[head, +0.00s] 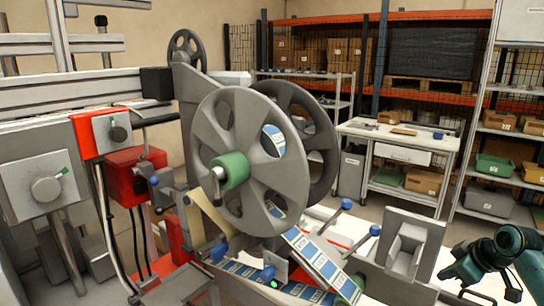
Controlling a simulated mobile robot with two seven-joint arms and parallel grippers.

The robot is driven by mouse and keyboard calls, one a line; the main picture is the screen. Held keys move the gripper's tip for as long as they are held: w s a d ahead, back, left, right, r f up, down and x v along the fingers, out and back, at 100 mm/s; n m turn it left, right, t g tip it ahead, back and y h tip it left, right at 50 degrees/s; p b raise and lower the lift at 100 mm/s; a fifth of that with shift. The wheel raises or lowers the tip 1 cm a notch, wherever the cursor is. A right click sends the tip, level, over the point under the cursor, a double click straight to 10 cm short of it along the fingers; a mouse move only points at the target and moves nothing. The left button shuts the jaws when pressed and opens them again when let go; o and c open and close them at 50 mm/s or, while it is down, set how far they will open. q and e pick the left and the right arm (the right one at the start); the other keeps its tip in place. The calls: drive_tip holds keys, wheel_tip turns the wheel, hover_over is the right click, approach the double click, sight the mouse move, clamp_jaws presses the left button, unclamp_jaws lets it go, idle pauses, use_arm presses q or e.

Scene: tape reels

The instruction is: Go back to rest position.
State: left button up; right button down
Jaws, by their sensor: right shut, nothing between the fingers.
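My right gripper (482,284) is at the lower right edge, teal and black, with its dark fingers pointing down. It is shut with nothing in it, apart from the machine to its left. My left gripper is not in view. The tape-reel machine fills the left and middle. A large grey spoked reel (204,140) with a green hub (230,171) stands upright at its front. A second, darker reel (322,150) stands partly hidden behind it. A blue-and-white label strip (318,262) runs along the machine's lower part.
A grey metal bracket (408,243) stands between the reels and my right gripper. A white worktable (405,137) and shelving with bins (500,167) stand behind. Red boxes with knobs (135,172) are on the machine's left. Floor shows between the machine and the shelving.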

drive_tip(key=w+d+r+m+t+h, duration=0.3)
drive_tip(key=w+d+r+t+h, duration=0.25)
drive_tip(key=d, duration=0.25)
drive_tip(key=w+r+t+h, duration=0.25)
drive_tip(key=r+t, duration=0.35)
drive_tip(key=r, duration=0.3)
drive_tip(key=s+a+f+g+y, duration=0.1)
drive_tip(key=s+a+f+y, duration=0.1)
drive_tip(key=s+a+f, duration=0.35)
drive_tip(key=s+a+f+n+g+y, duration=0.1)
drive_tip(key=s+a+f+y, duration=0.1)
drive_tip(key=a+f, duration=0.65)
drive_tip(key=s+a+f+g+y, duration=0.25)
drive_tip(key=a+f, duration=0.25)
drive_tip(key=f, duration=0.5)
drive_tip(key=s+a+f+m+g, duration=0.1)
drive_tip(key=s+a+f, duration=0.1)
drive_tip(key=s+a, duration=0.3)
drive_tip(key=s+a+f+g+y, duration=0.1)
drive_tip(key=s+a+f, duration=0.2)
drive_tip(key=s+a, duration=0.3)
drive_tip(key=s+a+f+m+y, duration=0.1)
drive_tip(key=s+a+f, duration=0.2)
drive_tip(key=s, duration=1.1)
drive_tip(key=shift+a+f+m+g, duration=0.15)
drive_tip(key=shift+a+m+g, duration=0.2)
drive_tip(key=shift+a, duration=0.85)
drive_tip(key=shift+s, duration=0.1)
